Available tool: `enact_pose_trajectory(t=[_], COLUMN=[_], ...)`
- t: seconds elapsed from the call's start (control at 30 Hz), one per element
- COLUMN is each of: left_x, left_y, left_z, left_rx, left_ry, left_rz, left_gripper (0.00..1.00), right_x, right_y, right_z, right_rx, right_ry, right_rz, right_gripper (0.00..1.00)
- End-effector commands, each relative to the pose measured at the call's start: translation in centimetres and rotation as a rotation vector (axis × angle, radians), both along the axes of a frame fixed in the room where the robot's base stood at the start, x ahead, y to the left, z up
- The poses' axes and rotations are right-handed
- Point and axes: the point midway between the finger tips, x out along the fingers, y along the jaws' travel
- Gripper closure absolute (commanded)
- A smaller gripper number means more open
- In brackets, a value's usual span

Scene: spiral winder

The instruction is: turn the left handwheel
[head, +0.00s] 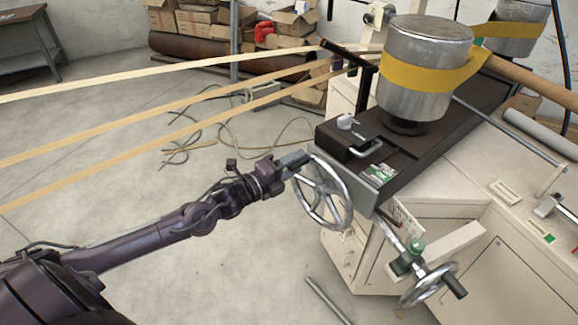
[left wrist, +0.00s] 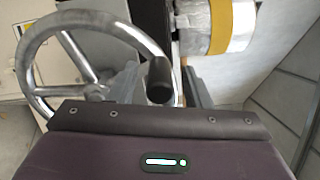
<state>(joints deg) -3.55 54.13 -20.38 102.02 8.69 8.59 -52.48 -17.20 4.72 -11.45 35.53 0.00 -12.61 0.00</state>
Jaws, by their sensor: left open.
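The left handwheel (head: 347,212) is a spoked metal wheel on the front end of the dark machine block. In the left wrist view the wheel (left wrist: 36,38) fills the upper left, and its black handle (left wrist: 159,78) stands upright near the middle. My left gripper (head: 296,159) is at the wheel's upper left rim in the head view. It is open, with a grey finger on either side of the black handle in the wrist view. Whether a finger touches the handle cannot be told. My right gripper is not in view.
A second, smaller handwheel (head: 408,298) with a black handle sits lower right on the cream cabinet (head: 470,218). A metal drum with a yellow belt (head: 425,77) stands on the dark block. Pale strips (head: 130,119) run across upper left. The floor (head: 190,270) below my arm is mostly clear.

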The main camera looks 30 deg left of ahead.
Motion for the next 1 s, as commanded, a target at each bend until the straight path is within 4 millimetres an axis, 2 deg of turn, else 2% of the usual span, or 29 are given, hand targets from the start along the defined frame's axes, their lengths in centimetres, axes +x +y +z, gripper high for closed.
enact_pose_trajectory(t=[0.6,1.0], left_x=[-6.3,-7.1], left_y=[2.7,3.0], left_z=[-0.1,0.0], left_rx=[0.001,0.001], left_ry=[0.003,-0.001], left_rz=[-0.001,-0.001], left_gripper=[0.56,0.56], right_x=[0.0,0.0], right_y=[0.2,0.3], right_z=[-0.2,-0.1], right_rx=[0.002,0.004], right_ry=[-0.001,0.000], right_rz=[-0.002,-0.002], right_gripper=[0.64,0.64])
